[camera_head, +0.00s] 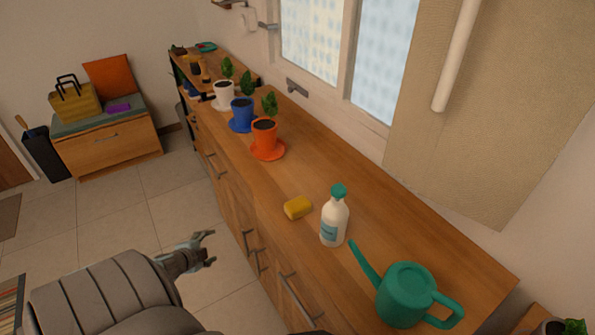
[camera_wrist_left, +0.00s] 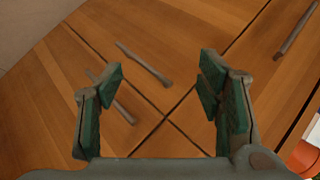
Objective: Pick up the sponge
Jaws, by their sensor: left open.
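A yellow sponge (camera_head: 297,208) lies on the wooden counter (camera_head: 400,195), near its front edge and just left of a white bottle. My left gripper (camera_head: 211,246) is open and empty, out in front of the counter and to the left of the sponge, apart from it. In the left wrist view my left gripper (camera_wrist_left: 162,95) shows its two green-padded fingers spread wide, with cabinet fronts and handles beyond them. The sponge does not show in the left wrist view. My right gripper is not in view.
A white bottle with a green cap (camera_head: 334,217) stands beside the sponge, and a green watering can (camera_head: 405,294) stands nearer. Orange (camera_head: 265,138), blue (camera_head: 242,113) and white (camera_head: 223,95) plant pots stand farther back. Drawer handles (camera_head: 297,298) stick out below the counter.

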